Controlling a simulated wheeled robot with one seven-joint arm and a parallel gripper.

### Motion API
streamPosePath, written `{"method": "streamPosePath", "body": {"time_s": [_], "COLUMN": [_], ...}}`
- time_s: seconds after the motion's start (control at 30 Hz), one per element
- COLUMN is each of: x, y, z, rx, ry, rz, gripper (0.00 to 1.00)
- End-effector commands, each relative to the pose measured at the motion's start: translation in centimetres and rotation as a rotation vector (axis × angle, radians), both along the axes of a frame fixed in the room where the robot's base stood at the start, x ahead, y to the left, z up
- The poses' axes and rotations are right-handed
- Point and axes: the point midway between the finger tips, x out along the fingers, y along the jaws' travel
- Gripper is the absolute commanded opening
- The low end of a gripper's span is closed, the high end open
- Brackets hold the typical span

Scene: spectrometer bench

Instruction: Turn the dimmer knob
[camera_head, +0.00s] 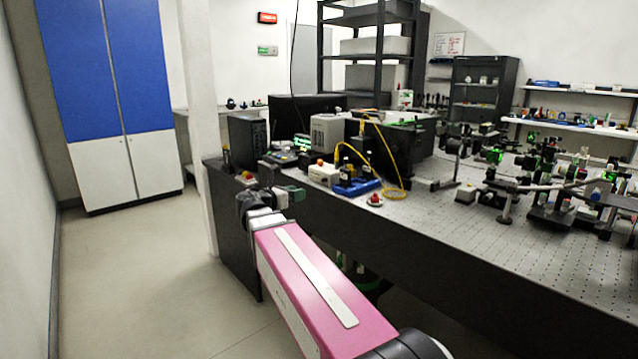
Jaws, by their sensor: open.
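My gripper (294,193) is at the end of my pink arm, over the near left end of the optical bench (440,228). Its greenish fingers point right along the front edge of the bench, and they look empty. I cannot pick out the dimmer knob for sure; it may be too small or hidden behind my gripper. A red-topped button (246,178) sits on the bench just left of my wrist. A second red button (375,199) stands near the bench's front edge, right of my gripper and apart from it.
A blue tray with bottles (357,187), a yellow cable (392,160), a white box (323,174) and a dark instrument (247,140) crowd the bench behind my gripper. Optics mounts (507,205) fill its right side. A white pillar (201,110) stands left. The floor (130,270) at left is clear.

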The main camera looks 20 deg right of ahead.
Motion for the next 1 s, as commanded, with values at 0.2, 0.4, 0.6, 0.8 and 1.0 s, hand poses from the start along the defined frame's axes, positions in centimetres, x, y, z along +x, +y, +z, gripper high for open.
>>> {"method": "streamPosePath", "body": {"time_s": [0.2,0.4,0.6,0.8,1.0], "x": [0.4,1.2,2.4,3.4,3.8], "y": [-0.3,-2.6,-5.8,-8.4,-9.7], "z": [1.6,1.6,1.6,1.5,1.5], "rx": [-0.075,-0.073,-0.072,-0.071,-0.070], "ry": [0.042,0.041,0.040,0.040,0.039], "rz": [0.000,-0.001,-0.001,0.000,0.001], "gripper": [0.42,0.42,0.42,0.42,0.42]}}
